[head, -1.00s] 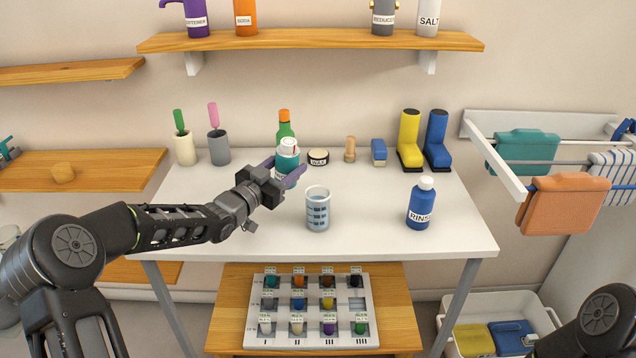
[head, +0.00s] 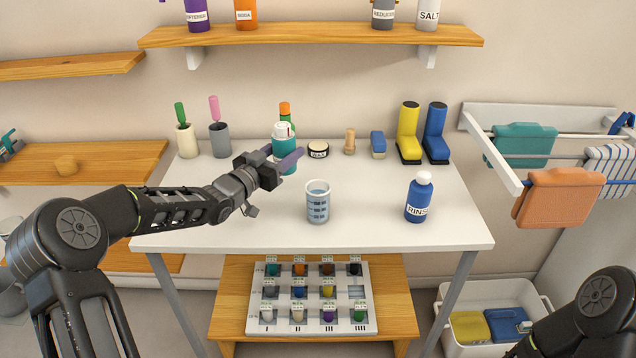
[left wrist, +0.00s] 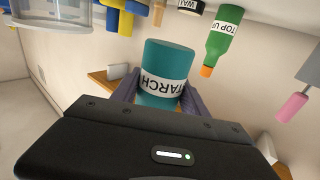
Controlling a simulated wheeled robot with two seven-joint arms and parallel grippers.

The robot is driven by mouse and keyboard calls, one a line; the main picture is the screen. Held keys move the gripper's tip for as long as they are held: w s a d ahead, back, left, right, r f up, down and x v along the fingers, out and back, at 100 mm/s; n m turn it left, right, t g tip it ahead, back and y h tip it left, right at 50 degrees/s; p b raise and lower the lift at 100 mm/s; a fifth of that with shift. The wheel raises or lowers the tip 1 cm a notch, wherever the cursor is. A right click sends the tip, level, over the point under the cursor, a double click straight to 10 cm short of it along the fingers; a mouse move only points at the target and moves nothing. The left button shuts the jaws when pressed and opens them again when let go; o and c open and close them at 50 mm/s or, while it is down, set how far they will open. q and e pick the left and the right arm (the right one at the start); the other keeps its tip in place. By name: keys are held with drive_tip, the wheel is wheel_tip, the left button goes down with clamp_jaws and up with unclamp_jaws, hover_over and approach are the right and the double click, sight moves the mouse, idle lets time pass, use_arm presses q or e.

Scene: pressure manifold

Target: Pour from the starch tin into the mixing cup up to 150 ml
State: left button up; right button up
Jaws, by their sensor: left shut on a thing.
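The teal starch tin (head: 285,146) with its white top is held upright in my left gripper (head: 284,160), in front of the green bottle. In the left wrist view the starch tin (left wrist: 168,62) appears upside down, its STARCH label between the two purple fingers of my left gripper (left wrist: 163,92). I cannot tell exactly how far its base is above the table. The clear mixing cup (head: 317,203), with blue scale marks, stands on the table in front and to the right of the tin. Its contents are hard to make out. My right gripper is out of view.
A blue RINSE bottle (head: 418,199) stands right of the cup on the white table (head: 370,225). A wax tin (head: 318,150), a green bottle (head: 286,112), brushes and boots line the back. A rack of small bottles (head: 258,320) sits below. The table's front middle is clear.

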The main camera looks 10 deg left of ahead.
sight(284, 139)
use_arm(q)
wheel_tip(284, 139, up, 3)
drive_tip(key=shift+r+p, duration=0.15)
drive_tip(key=shift+p, duration=0.4)
drive_tip(key=shift+f, duration=0.2)
